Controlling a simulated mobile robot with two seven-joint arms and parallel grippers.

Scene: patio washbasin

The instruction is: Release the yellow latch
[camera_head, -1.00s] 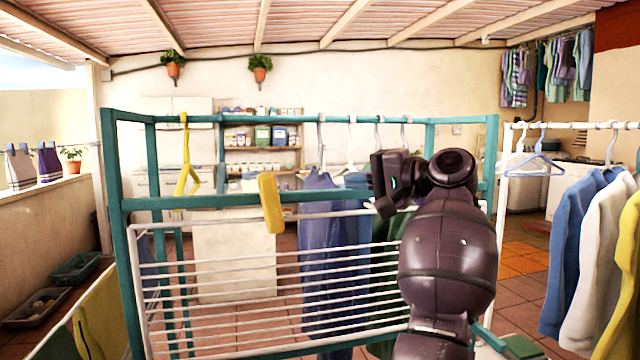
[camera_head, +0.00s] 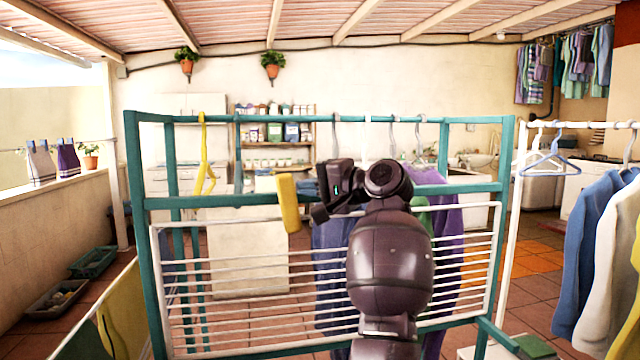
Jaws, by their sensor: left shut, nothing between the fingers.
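The yellow latch (camera_head: 289,203) is a short upright bar, slightly tilted, on the upper teal rail at the top edge of the white drying rack (camera_head: 240,265). My left gripper (camera_head: 322,200) is shut and empty just right of the latch, at about its height. A narrow gap shows between them in the picture; I cannot tell the distance in depth. My dark arm hides part of the rack and the clothes behind. My right gripper is not in view.
The teal frame (camera_head: 135,240) surrounds the rack. A yellow hanger (camera_head: 204,165) hangs on its left, and blue and purple garments (camera_head: 455,215) hang behind the rack. A clothes rail (camera_head: 515,220) with jackets (camera_head: 585,255) stands at right.

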